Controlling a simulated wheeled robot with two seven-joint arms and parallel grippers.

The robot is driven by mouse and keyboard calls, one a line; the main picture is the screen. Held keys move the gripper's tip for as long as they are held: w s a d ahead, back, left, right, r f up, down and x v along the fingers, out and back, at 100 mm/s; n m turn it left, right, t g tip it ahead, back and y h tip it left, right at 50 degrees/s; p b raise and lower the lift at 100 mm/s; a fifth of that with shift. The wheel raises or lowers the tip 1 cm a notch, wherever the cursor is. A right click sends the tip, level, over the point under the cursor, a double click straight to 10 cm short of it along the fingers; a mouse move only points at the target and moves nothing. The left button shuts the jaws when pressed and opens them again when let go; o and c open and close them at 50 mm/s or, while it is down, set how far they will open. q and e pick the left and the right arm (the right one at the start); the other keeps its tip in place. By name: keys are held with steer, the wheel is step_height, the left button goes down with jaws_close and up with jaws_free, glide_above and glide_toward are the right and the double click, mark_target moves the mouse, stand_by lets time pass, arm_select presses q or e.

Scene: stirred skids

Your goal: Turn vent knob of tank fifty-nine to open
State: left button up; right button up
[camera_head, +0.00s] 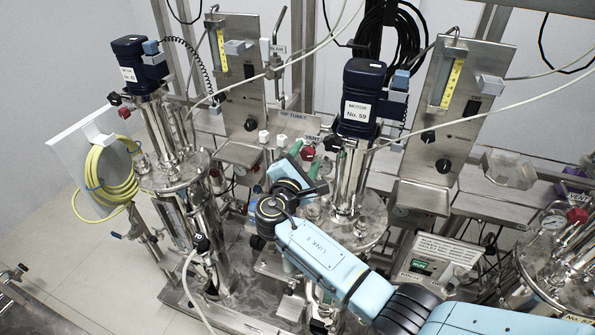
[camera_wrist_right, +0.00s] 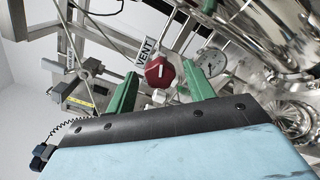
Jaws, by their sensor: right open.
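The red vent knob (camera_head: 307,153) of tank fifty-nine sits below a white VENT label (camera_head: 312,138), left of the dark blue motor (camera_head: 362,88) marked No. 59. In the right wrist view the red knob (camera_wrist_right: 159,72) shows a white mark on its face, beside the VENT label (camera_wrist_right: 146,52). My right gripper (camera_head: 305,155) reaches in from the lower right. Its green fingers (camera_wrist_right: 162,75) are open and appear on either side of the knob, apart from it. I cannot tell how deep the knob is between them. My left gripper is not in view.
A pressure gauge (camera_wrist_right: 211,62) and steel pipes stand close right of the knob in the wrist view. Another tank with a blue motor (camera_head: 138,65) and yellow hose (camera_head: 112,175) is at left. At right another red knob (camera_head: 577,215) has a VENT label. Cables hang across.

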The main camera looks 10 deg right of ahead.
steer(key=b+v, duration=0.2)
steer(key=v, duration=1.1)
steer(key=shift+w, duration=0.1)
